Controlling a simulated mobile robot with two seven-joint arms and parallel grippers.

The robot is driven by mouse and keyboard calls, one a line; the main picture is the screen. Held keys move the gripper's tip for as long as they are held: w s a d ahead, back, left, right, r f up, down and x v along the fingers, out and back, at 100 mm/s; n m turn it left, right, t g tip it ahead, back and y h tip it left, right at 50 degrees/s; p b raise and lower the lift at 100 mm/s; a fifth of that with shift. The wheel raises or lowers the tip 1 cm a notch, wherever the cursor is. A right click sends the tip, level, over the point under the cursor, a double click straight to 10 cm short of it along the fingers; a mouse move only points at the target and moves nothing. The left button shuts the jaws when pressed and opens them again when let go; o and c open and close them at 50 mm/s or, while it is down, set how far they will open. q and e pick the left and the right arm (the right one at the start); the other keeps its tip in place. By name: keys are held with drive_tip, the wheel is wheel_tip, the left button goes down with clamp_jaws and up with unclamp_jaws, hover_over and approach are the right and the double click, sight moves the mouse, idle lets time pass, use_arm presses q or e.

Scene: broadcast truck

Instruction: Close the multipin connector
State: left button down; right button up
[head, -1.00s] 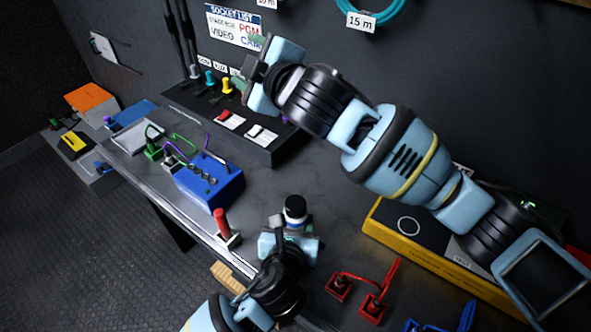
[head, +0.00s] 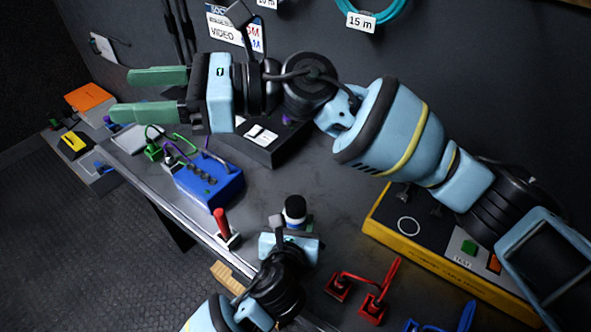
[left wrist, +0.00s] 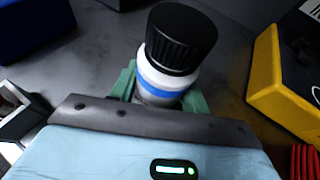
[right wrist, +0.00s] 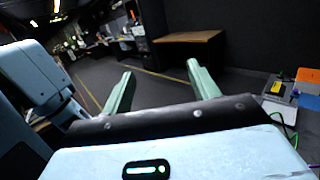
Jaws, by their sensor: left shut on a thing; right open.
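My left gripper (head: 292,232) is shut on a small white bottle (head: 295,209) with a black cap and blue band. In the left wrist view the bottle (left wrist: 160,85) stands upright between the green fingers. My right gripper (head: 128,96) is open and empty, fingers pointing left, above the far end of the bench. Its spread fingers also show in the right wrist view (right wrist: 160,72). I cannot tell surely which part is the multipin connector. Candidates are a block with an upright red handle (head: 225,231) at the bench's front edge and red connectors with a raised lever (head: 372,304).
A blue box (head: 212,187) with knobs and cables stands on the bench. A black panel (head: 262,147) is behind it, partly hidden by my right arm. A yellow-edged case (head: 430,255) lies right, and blue parts (head: 464,318) lie at the bottom. Bare bench (head: 325,175) lies between.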

wheel_tip(320, 180, down, 8)
drive_tip(key=s+d+n+g+h, duration=0.1)
drive_tip(key=s+n+h, duration=0.1)
drive_tip(key=n+h, duration=0.4)
drive_tip(key=n+t+h, duration=0.4)
drive_tip(key=n+h, duration=0.3)
drive_tip(key=h, duration=0.5)
hover_over(296, 203)
drive_tip(key=a, duration=0.1)
drive_tip(key=f, duration=1.1)
drive_tip(key=shift+s+f, duration=0.1)
drive_tip(key=shift+s, duration=0.1)
drive_tip(key=shift+w+d+h, duration=0.15)
drive_tip(key=shift+d+h, duration=0.25)
drive_tip(key=shift+d, duration=0.1)
drive_tip(key=shift+f, duration=0.1)
drive_tip(key=shift+f, duration=3.95)
drive_tip(key=c, duration=1.1)
